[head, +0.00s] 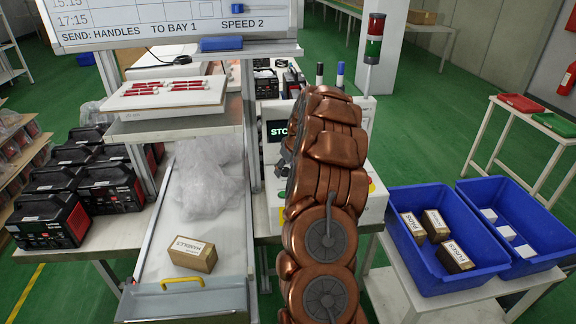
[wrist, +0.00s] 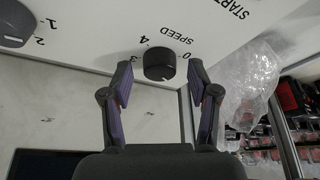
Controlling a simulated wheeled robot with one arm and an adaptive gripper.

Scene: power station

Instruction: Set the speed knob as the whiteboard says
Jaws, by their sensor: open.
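The whiteboard (head: 190,25) at the top of the head view reads "SEND: HANDLES TO BAY 1 SPEED 2". The speed knob (wrist: 159,64) is a round dark knob on a white panel in the wrist view, with "SPEED" and marks including 0, 3 and 4 around it. Its pointer setting is not clear. My gripper (wrist: 159,80) is open, with one finger on each side of the speed knob; I cannot tell whether they touch it. In the head view my arm hides the knob and most of the panel.
A second dark knob (wrist: 14,24) with marks 1 and 2 sits on the same panel. A lit screen (head: 277,130) shows beside my arm. A blue bin (head: 452,278) stands at the right.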

